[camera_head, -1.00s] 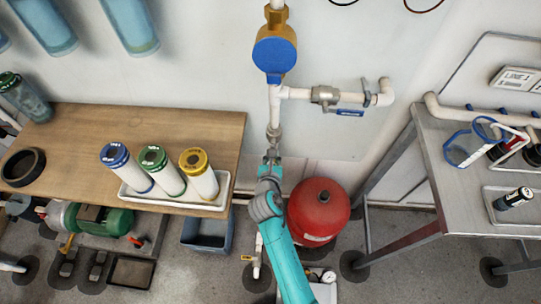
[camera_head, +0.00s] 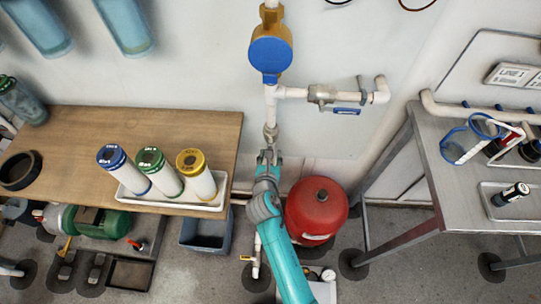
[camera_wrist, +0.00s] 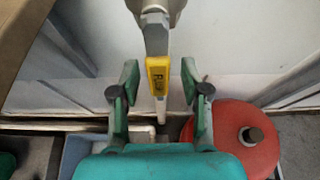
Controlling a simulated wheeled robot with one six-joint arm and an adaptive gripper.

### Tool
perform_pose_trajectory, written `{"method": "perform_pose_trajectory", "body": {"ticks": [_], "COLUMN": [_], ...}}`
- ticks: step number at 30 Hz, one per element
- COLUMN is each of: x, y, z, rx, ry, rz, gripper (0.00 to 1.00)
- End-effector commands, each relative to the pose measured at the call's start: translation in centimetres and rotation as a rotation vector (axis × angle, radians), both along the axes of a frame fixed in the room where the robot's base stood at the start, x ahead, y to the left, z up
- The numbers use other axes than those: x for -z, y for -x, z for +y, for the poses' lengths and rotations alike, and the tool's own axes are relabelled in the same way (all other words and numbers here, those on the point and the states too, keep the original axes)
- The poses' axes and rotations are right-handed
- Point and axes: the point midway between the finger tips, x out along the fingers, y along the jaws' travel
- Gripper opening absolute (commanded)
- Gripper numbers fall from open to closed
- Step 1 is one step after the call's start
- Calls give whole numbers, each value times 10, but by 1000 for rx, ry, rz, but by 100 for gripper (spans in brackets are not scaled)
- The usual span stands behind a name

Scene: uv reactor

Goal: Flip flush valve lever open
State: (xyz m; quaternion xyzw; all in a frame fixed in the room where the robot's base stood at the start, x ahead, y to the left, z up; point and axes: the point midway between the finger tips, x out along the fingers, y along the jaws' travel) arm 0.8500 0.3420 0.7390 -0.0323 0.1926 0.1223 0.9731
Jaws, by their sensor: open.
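The flush valve lever (camera_wrist: 158,75) is a yellow tag-like handle with partly readable "FLUSH" lettering in the wrist view. It hangs straight down along the white vertical pipe, below a metal valve body (camera_wrist: 152,18). My gripper (camera_wrist: 160,82) is open, with one finger to the left and one to the right of the lever. Gaps show on both sides, so neither finger appears to touch it. In the head view my gripper (camera_head: 269,156) is at the vertical pipe just below a metal fitting (camera_head: 271,132), and it hides the lever there.
A red tank (camera_head: 317,208) stands close right of my arm. A wooden bench (camera_head: 190,128) with a white tray (camera_head: 165,202) of filter cartridges is at left. A blue-handled valve (camera_head: 346,111) sits on the side pipe above right. A metal table (camera_head: 455,200) stands at right.

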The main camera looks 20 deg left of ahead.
Motion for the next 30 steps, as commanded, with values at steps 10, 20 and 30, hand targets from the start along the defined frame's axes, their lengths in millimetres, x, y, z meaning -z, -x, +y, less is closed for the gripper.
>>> {"method": "perform_pose_trajectory", "body": {"ticks": [10,20,30], "x": [-21,-40,-44], "y": [53,97,104], "z": [-13,-25,-27], "rx": [-2,0,1], "ry": [0,1,1], "rz": [1,1,1], "gripper": [46,46,46]}}
